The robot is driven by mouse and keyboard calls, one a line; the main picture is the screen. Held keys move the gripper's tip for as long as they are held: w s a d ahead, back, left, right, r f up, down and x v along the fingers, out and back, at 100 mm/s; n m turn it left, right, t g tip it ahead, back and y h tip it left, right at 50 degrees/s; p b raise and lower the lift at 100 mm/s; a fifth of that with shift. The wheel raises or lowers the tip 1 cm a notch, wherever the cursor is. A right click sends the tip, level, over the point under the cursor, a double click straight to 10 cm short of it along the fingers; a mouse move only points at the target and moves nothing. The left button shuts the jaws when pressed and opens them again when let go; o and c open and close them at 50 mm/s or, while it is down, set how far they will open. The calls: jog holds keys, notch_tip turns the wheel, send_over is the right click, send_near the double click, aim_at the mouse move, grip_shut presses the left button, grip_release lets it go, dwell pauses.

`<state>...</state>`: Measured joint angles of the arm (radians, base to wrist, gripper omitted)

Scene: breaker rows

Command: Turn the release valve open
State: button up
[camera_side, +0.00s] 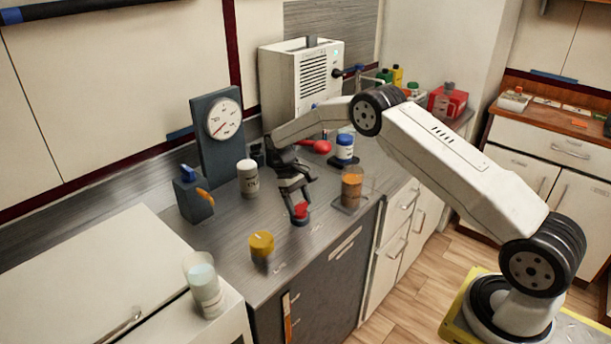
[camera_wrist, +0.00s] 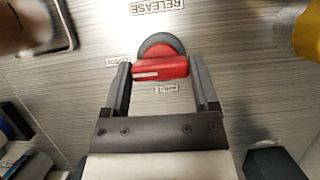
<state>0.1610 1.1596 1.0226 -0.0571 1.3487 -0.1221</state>
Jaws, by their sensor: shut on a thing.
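The release valve is a red knob on a dark round base, on the metal counter in the side view (camera_side: 300,211). In the wrist view, the red valve knob (camera_wrist: 160,66) lies between the two fingers, its bar running across from finger to finger with a white mark at its left end. My gripper (camera_side: 299,205) points down over the valve and is shut on the knob; it also shows in the wrist view (camera_wrist: 160,80). A label reading RELEASE (camera_wrist: 157,6) is on the counter by the valve. Smaller labels beside the knob are too small to read surely.
A yellow-capped jar (camera_side: 261,247) stands left of the valve, and an amber container (camera_side: 351,188) on a small tray stands right. A white bottle (camera_side: 247,178) and a pressure gauge (camera_side: 222,122) on a dark panel stand behind. A blue-capped bottle (camera_side: 344,149) is further right.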

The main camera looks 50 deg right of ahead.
jog(key=o, duration=1.1)
jog(key=shift+r, duration=0.1)
jog(key=shift+v, duration=3.85)
jog(key=shift+s+a+r, duration=0.1)
jog(key=s+a+r+t, duration=0.1)
jog(key=s+a+t, duration=0.1)
jog(key=s, duration=0.7)
jog(key=s+a+r+t, duration=0.1)
jog(key=s+a, duration=0.3)
jog(key=s, duration=0.5)
jog(key=s+a+r+t, duration=0.1)
jog(key=s+a+t, duration=0.2)
jog(key=s, duration=0.6)
jog(key=shift+a+r+t, duration=0.15)
jog(key=shift+r+t, duration=0.1)
jog(key=shift+t, duration=0.35)
